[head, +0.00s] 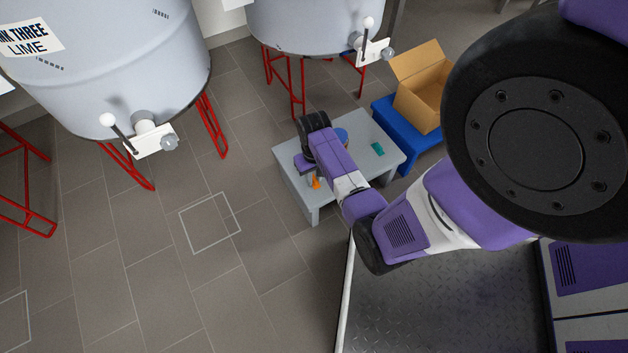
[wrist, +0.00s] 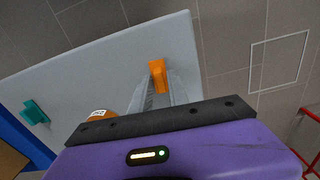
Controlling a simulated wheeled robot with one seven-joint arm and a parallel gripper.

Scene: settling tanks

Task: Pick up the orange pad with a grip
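The orange pad with a grip (head: 316,183) shows at the near left part of the grey table, right beside my gripper (head: 311,178). In the wrist view the orange pad (wrist: 157,74) lies between the tips of the two grey fingers of my gripper (wrist: 161,82), near the table's edge. The fingers stand on either side of it. I cannot tell whether both fingers press on it or a small gap is left. The lower part of the pad is partly hidden by the fingers.
The grey table (head: 292,182) also bears a teal piece (head: 378,148) and a blue round thing (head: 341,134). An orange-brown thing with a white label (wrist: 100,114) is close left of my fingers. A cardboard box (head: 420,95) stands on a blue stand (head: 408,157). Tanks (head: 110,60) stand behind.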

